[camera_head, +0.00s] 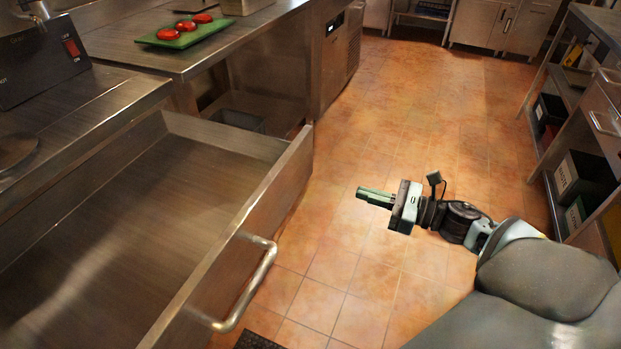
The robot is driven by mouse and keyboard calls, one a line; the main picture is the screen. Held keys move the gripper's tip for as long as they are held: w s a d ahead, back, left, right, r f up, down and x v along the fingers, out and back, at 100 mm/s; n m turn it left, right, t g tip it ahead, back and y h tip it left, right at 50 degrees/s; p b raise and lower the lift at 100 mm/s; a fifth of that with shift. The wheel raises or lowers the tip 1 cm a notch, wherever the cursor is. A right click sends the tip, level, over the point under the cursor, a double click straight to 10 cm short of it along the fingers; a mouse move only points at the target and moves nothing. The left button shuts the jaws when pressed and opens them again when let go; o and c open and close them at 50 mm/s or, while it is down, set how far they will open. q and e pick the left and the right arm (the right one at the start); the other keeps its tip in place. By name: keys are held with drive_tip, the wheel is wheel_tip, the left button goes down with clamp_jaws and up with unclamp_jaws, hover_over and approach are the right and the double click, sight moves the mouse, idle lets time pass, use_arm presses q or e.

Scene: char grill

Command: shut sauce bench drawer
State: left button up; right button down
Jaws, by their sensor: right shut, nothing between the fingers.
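The sauce bench drawer (256,201) is pulled far out on the left of the head view. It is a wide, empty steel drawer, and its inside floor (130,215) is in plain sight. A curved bar handle (252,290) sits on its front face, which faces the aisle. My right gripper (362,193) is shut and empty. It is over the tiled floor, to the right of the drawer front and apart from it, with its fingers pointing left. My left gripper is not in view.
A steel bench top (130,40) carries a green board (185,33) with red tomato pieces. A dark appliance (40,60) with a red switch stands at the upper left. Shelves with black bins (583,178) line the right side. The tiled aisle (400,120) between is clear.

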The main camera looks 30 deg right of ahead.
sight(299, 174)
use_arm(q)
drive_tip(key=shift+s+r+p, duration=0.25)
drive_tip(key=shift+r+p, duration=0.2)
drive_tip(key=shift+p, duration=0.25)
use_arm(e)
drive_tip(key=x, duration=1.3)
drive_tip(key=shift+w+a, duration=0.2)
drive_tip(key=shift+w, duration=0.05)
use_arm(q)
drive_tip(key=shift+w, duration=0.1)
use_arm(e)
drive_tip(key=shift+w, duration=0.1)
